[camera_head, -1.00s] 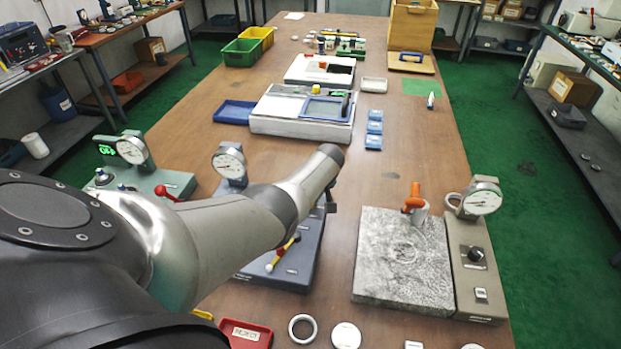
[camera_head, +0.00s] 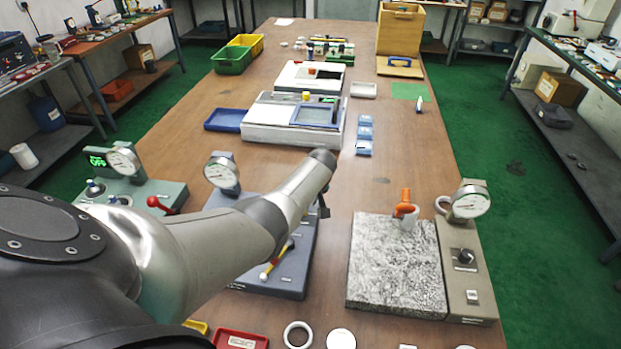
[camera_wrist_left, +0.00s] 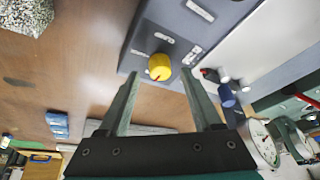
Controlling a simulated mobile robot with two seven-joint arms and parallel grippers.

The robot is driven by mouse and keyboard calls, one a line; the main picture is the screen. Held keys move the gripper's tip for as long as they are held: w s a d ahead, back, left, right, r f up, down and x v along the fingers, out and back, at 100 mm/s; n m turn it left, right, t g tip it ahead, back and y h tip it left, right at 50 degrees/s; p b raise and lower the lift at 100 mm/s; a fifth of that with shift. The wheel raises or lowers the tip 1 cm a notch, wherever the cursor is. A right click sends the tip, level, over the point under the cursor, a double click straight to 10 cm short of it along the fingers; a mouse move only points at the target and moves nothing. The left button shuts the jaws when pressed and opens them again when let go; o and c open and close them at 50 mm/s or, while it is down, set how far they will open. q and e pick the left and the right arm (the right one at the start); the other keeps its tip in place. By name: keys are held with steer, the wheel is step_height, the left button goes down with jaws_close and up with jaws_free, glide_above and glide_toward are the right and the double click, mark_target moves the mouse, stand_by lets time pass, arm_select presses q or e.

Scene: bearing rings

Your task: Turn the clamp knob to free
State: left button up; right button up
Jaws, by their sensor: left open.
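A yellow round knob (camera_wrist_left: 159,66) with a red pointer mark sits on a blue-grey fixture plate (camera_wrist_left: 150,35) in the left wrist view. Small white labels lie around the knob. My left gripper (camera_wrist_left: 160,79) is open and empty. Its two fingers point toward the knob, one on each side of it in the picture, with no contact visible. In the head view my left arm covers much of the blue-grey fixture (camera_head: 292,283) and hides the knob; only a dark bit of the left gripper shows. My right gripper is in neither view.
A dial gauge (camera_head: 221,172) and a yellow lever (camera_head: 277,262) belong to the fixture. A speckled stone plate (camera_head: 395,270) stands to its right, a green gauge station (camera_head: 150,192) to its left. A red tray (camera_head: 240,341) and rings lie in front. Bare table lies behind the stone plate.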

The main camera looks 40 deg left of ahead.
arm_select(q)
steer(key=p+v, duration=0.5)
steer(key=v, duration=0.8)
steer(key=shift+r, duration=0.35)
steer(key=shift+d, duration=0.15)
